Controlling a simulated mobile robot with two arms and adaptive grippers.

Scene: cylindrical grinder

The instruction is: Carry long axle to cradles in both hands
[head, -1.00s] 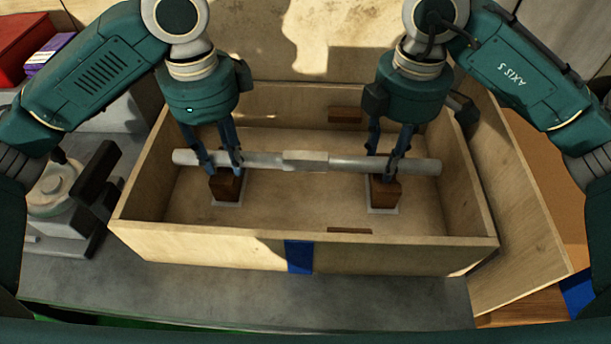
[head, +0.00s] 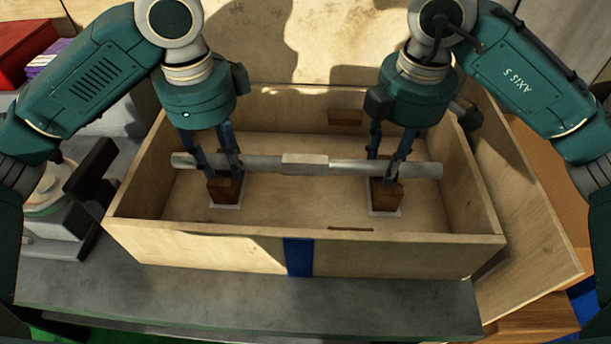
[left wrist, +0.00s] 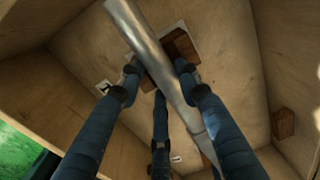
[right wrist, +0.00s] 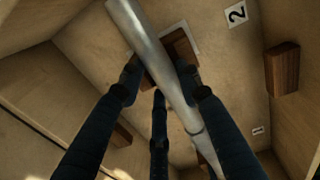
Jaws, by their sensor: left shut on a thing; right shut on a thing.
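The long axle (head: 305,161) is a grey metal bar with a thicker middle collar, lying level across the inside of an open wooden crate (head: 200,245). My left gripper (head: 212,170) is shut on its left part, and my right gripper (head: 387,172) on its right part. Two brown wooden cradles, a left one (head: 226,188) and a right one (head: 386,194), stand on white pads beneath the axle near the grippers. Both wrist views show the axle between the fingers, in the left (left wrist: 158,62) and the right (right wrist: 155,58). I cannot tell whether it touches the cradles.
The crate's walls surround both grippers. Further brown blocks (head: 345,116) sit along its inner walls. A blue strap (head: 299,257) crosses the front wall. A wooden panel (head: 530,235) leans at the right. A grey and black device (head: 75,200) stands left of the crate.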

